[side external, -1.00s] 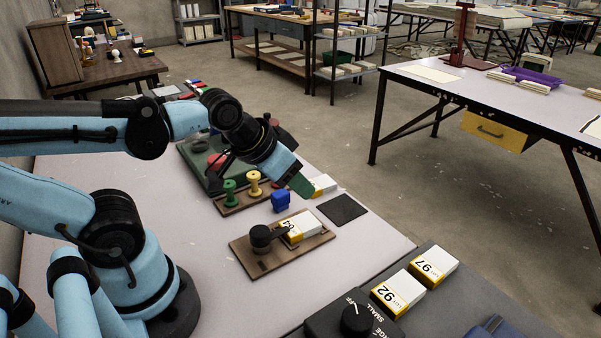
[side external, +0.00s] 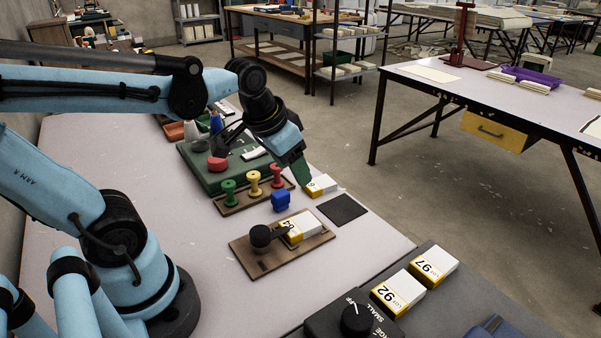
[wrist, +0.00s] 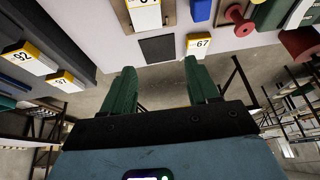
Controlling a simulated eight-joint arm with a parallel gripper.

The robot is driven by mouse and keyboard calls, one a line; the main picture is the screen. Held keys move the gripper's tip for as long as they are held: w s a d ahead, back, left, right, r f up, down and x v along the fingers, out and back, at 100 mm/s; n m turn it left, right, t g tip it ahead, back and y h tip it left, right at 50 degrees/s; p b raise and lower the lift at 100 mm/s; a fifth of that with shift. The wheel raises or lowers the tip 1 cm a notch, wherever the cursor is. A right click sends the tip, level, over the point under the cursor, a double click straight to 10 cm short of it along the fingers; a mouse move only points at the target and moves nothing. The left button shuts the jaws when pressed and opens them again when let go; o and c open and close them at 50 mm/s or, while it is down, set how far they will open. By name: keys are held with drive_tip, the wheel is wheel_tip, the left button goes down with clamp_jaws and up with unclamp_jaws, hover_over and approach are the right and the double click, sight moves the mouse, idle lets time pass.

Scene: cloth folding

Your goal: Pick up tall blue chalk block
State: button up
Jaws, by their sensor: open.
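A blue block (side external: 280,201) stands on the table in front of the stamp rack in the side view. It also shows at the top edge of the wrist view (wrist: 201,10), partly cut off. A second blue item (side external: 216,123) stands farther back, partly hidden by my arm, and I cannot tell its shape. My gripper (side external: 299,172) has green fingers and is above the right end of the rack, up and right of the blue block. In the wrist view my gripper (wrist: 161,80) is open, with nothing between its fingers.
A rack of spools, green (side external: 228,190), yellow and red, stands beside the blue block. A white-yellow block (side external: 320,185) lies near the fingertips. A dark square pad (side external: 343,208) and a wooden board (side external: 262,262) with a black knob lie nearer.

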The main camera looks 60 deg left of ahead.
drive_tip(key=w+a+g, duration=0.3)
drive_tip(key=a+g, duration=0.1)
drive_tip(key=a, duration=0.3)
hover_over(280, 193)
drive_tip(key=shift+g+h, duration=0.3)
drive_tip(key=shift+g, duration=0.1)
drive_tip(key=f, duration=0.7)
drive_tip(key=shift+w+a+f, duration=0.1)
drive_tip(key=shift+w+f, duration=0.1)
drive_tip(key=shift+w, duration=0.05)
drive_tip(key=shift+s+f, duration=0.2)
drive_tip(key=shift+f, duration=2.65)
drive_tip(key=shift+c, duration=0.2)
drive_tip(key=c, duration=1)
